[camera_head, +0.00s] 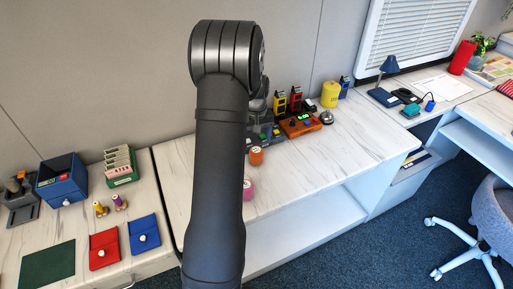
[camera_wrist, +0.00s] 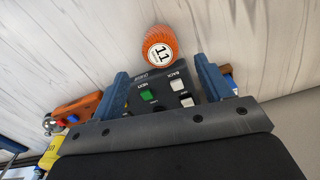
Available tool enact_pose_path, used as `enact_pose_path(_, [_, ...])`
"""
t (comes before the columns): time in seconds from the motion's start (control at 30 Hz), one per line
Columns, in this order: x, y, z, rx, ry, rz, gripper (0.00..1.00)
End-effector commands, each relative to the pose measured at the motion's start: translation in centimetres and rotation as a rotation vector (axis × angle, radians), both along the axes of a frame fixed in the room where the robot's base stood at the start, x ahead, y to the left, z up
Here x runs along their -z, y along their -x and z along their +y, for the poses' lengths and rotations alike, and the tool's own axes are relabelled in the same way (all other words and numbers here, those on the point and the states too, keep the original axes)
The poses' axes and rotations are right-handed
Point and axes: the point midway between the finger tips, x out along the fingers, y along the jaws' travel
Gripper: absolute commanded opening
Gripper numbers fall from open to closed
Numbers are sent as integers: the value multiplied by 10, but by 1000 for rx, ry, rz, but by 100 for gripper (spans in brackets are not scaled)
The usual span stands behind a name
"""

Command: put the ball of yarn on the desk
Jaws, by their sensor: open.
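An orange ridged round thing (camera_head: 256,156) with a white label stands on the middle counter, just right of my arm. A desk (camera_head: 487,118) is at the far right.
A pink labelled thing (camera_head: 249,189) stands near the counter's front edge, partly behind my arm. An orange box (camera_head: 299,125), a yellow canister (camera_head: 330,94) and a bell (camera_head: 326,117) stand behind. A blue lamp (camera_head: 388,68) and chair (camera_head: 490,210) are right. The counter's right half is clear.

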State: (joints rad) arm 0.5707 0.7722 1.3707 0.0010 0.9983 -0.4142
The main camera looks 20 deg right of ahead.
Motion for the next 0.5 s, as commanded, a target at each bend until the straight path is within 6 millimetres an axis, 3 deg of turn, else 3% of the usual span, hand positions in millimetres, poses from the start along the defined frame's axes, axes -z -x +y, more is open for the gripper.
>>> enact_pose_path(0.1, [-15,0,0,0,1,-2,72])
enact_pose_path(0.2, [-21,0,0,0,1,-1,56])
enact_pose_path(0.5, [-23,0,0,0,0,0,56])
